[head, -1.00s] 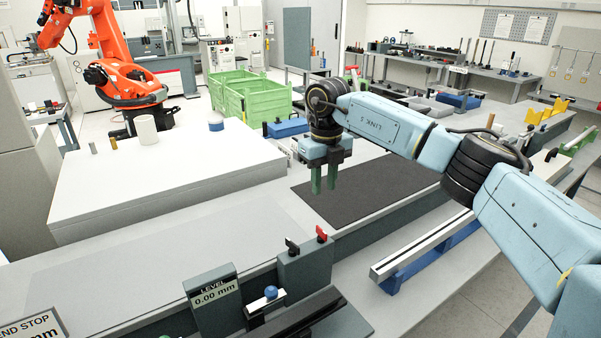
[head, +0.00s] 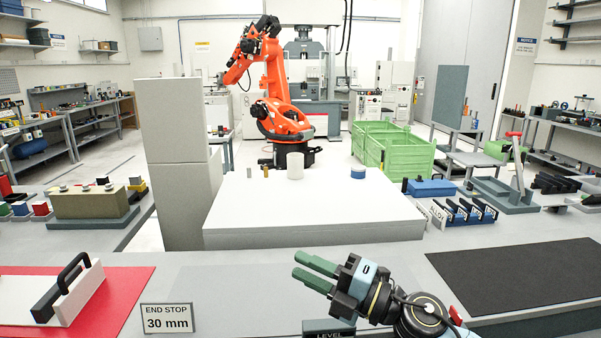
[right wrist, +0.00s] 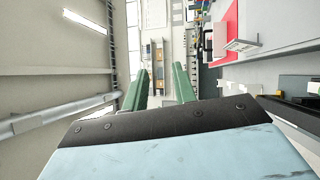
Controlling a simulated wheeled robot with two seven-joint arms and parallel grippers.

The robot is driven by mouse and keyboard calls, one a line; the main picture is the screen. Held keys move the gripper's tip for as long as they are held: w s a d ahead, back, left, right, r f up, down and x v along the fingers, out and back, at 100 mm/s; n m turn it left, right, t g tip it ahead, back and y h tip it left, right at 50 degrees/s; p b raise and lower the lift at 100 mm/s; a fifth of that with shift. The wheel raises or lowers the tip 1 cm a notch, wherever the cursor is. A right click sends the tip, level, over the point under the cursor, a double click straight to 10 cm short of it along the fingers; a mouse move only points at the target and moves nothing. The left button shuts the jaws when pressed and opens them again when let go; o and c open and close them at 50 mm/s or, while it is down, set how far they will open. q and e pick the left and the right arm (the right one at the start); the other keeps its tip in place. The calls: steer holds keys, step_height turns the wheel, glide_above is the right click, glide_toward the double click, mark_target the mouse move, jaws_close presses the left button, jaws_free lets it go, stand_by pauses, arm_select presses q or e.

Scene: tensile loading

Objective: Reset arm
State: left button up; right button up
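My right gripper (head: 300,267) shows at the bottom middle of the head view, above the front of the grey table. Its two green fingers are apart and point to the left, with nothing between them. The right wrist view also shows the right gripper (right wrist: 161,82) with its green fingers parted and empty. My left gripper and arm are in neither view.
An END STOP 30 mm sign (head: 167,318) and a red mat (head: 122,293) with a black-handled white piece (head: 78,295) are left of the gripper. A partly hidden LEVEL box (head: 329,328) is below it. A black mat (head: 520,272) lies right; a white block (head: 315,215) stands behind.

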steer(key=s+d+f+m+t+h, duration=0.3)
steer(key=d+f+m+h, duration=0.3)
steer(key=d+m+h, duration=0.45)
steer(key=s+d+f+m+t+h, duration=0.2)
steer(key=d+f+m+t+h, duration=0.35)
steer(key=m, duration=0.85)
steer(key=s+d+f+m+g+h, duration=0.1)
steer(key=s+d+f+m+g, duration=0.1)
steer(key=s+f+g, duration=0.45)
steer(key=s+d+f+m+g, duration=0.1)
steer(key=s+f+g, duration=0.2)
steer(key=s, duration=0.7)
steer(key=s+d+f+m+g+h, duration=0.1)
steer(key=s+d+f+m+g, duration=0.1)
steer(key=s+f+g, duration=0.45)
steer(key=s+f+b, duration=0.2)
steer(key=s+f, duration=0.1)
steer(key=f, duration=2.1)
steer(key=s+d+f+b, duration=0.1)
steer(key=s+d+f, duration=0.1)
steer(key=s+f, duration=1.4)
steer(key=shift+s+d+f+b, duration=0.2)
steer(key=shift+s+f+b, duration=0.05)
steer(key=shift+s+b, duration=0.1)
